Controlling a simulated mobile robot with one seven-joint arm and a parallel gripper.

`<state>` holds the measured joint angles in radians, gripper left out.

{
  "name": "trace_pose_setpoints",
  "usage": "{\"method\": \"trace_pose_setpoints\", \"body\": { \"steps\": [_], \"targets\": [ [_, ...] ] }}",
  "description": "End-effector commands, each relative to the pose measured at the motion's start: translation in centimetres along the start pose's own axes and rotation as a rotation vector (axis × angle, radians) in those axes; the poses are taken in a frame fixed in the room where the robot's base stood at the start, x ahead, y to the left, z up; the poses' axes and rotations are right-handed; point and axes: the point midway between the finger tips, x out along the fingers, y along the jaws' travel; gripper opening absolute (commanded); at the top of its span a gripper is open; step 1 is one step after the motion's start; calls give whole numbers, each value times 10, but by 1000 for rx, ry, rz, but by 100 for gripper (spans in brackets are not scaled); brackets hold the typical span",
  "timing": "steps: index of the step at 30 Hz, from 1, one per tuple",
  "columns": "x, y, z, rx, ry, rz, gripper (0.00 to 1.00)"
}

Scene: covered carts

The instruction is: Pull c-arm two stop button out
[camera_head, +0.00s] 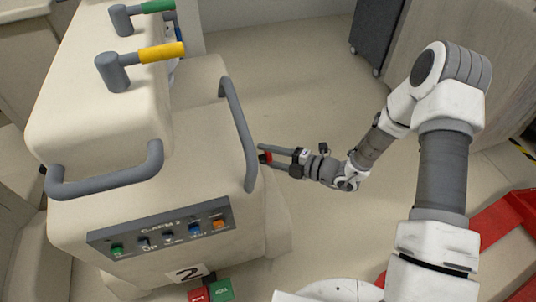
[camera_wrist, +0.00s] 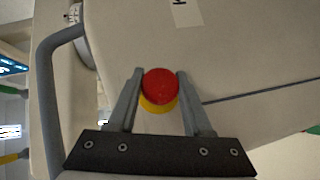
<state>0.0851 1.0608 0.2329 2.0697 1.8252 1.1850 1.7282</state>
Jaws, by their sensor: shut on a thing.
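The c-arm two cart is the cream covered unit with a "2" label and a control panel (camera_head: 160,233) on its front. Its red stop button (camera_wrist: 160,86) on a yellow base (camera_wrist: 158,106) shows in the wrist view, on the cart's side. A bit of the red button also shows in the head view (camera_head: 265,158), between my fingertips. My gripper (camera_wrist: 160,84) has one finger on each side of the red button and is shut on it. In the head view my gripper (camera_head: 261,155) reaches in from the right, next to the cart's side.
A grey side handle (camera_head: 240,135) stands close to my fingertips. A grey front handle (camera_head: 108,178) and levers with yellow (camera_head: 160,53) and green (camera_head: 157,6) grips are on the cart. Red and green pedals (camera_head: 220,290) are at its foot.

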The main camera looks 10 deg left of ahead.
Motion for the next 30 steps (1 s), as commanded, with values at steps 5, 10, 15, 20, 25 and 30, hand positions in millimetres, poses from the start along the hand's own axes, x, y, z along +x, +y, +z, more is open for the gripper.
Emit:
{"method": "trace_pose_setpoints", "body": {
  "steps": [5, 10, 15, 20, 25, 30],
  "targets": [
    [-10, 3, 9, 1, -3, 1, 0],
    [-14, 0, 14, 0, -2, -1, 0],
    [-14, 0, 14, -1, -4, -1, 0],
    [-14, 0, 14, -1, -3, 0, 79],
    [-13, 0, 13, 0, -2, 0, 81],
    [-13, 0, 13, 0, -1, 0, 81]
  ]
}}
